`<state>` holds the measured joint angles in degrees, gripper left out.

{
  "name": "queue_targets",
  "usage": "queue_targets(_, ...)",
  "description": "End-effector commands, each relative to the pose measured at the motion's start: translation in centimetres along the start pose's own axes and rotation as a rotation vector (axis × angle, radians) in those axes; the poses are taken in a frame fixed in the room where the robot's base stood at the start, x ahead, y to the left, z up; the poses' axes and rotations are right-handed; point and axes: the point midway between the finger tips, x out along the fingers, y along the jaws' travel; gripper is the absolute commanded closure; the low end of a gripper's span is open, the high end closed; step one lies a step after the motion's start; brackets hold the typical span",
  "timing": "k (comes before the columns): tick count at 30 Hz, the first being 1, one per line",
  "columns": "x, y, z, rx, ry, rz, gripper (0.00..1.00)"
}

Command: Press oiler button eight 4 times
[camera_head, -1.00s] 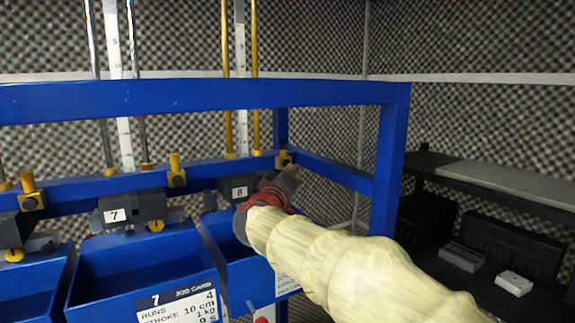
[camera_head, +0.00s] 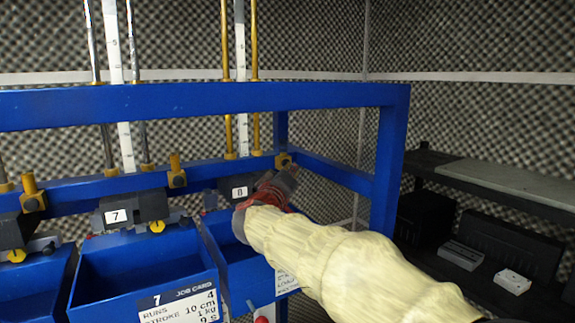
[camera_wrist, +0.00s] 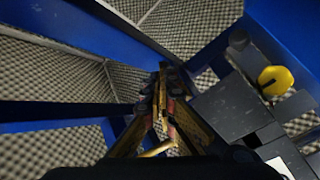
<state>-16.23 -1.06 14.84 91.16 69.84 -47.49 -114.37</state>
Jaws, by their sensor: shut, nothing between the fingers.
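Unit 8 is a dark block with a white "8" label (camera_head: 239,193) on the blue frame, left of my gripper. My gripper (camera_head: 288,178) is at the right end of unit 8, partly covering it. In the wrist view the fingers of my gripper (camera_wrist: 163,80) come together at the tips with nothing held. A yellow round knob (camera_wrist: 275,81) on a dark block lies to the right of the fingers, apart from them. I cannot tell which part is the oiler button, or whether the fingertips touch anything.
Unit 7 (camera_head: 117,216) stands to the left above a blue bin (camera_head: 140,262) with a job card. A yellow fitting (camera_head: 284,160) sits just behind my gripper. A blue post (camera_head: 390,155) rises at the right, with a dark shelf (camera_head: 500,180) beyond it.

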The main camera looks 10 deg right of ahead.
Motion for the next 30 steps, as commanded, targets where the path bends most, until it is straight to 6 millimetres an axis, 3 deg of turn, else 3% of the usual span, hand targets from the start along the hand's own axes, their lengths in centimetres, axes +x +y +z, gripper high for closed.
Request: queue_targets(30,-1.6,1.1,1.1,0.0,0.0,0.0,1.0)
